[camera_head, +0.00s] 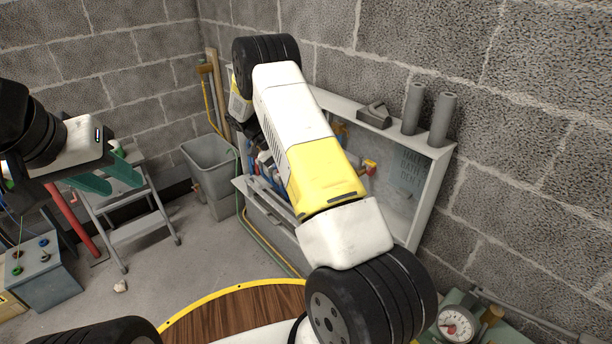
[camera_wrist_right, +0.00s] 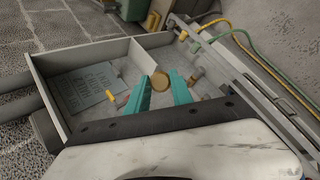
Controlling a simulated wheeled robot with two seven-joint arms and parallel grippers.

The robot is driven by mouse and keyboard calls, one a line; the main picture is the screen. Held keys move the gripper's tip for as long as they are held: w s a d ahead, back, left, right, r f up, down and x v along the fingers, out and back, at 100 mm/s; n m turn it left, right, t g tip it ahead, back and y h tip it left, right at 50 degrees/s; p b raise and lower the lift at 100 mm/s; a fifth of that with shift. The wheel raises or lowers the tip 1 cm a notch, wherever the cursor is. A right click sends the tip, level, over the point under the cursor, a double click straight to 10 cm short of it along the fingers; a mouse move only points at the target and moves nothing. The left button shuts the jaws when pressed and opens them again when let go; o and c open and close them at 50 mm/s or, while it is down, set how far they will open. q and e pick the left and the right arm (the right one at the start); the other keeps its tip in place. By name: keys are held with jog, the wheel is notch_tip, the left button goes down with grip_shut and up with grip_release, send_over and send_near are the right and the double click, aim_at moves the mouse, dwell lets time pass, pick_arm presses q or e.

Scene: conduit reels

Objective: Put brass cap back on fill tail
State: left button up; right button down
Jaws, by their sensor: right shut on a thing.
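In the right wrist view, the teal fingers of my right gripper (camera_wrist_right: 164,92) are closed on the sides of a round brass cap (camera_wrist_right: 160,80). They hold it over the inside of a grey-framed cabinet. My right gripper is hidden behind its own arm in the head view. My left gripper (camera_head: 107,176) shows at the left of the head view, its teal fingers apart and empty, in front of a step ladder. I cannot make out which part is the fill tail. A small brass fitting (camera_wrist_right: 196,75) shows just right of the cap.
The grey cabinet (camera_head: 436,190) stands along the block wall, with two grey tubes (camera_head: 428,108) on top. A grey bin (camera_head: 210,160), the step ladder (camera_head: 140,230) and a control box (camera_head: 42,270) stand left. A pressure gauge (camera_head: 455,325) is at lower right. Hoses run along the floor.

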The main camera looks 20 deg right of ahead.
jog(key=s+d+f+n+t+h, duration=0.2)
jog(key=d+f+t+h, duration=0.2)
jog(key=d+h, duration=0.5)
jog(key=shift+s+d+f+t, duration=0.4)
jog(key=shift+d+f, duration=0.55)
jog(key=shift+d, duration=0.65)
jog(key=shift+w+d, duration=0.35)
jog(key=shift+d, duration=0.3)
dwell(2.3)
jog(key=c, duration=1)
grip_release()
jog(key=shift+c, duration=0.2)
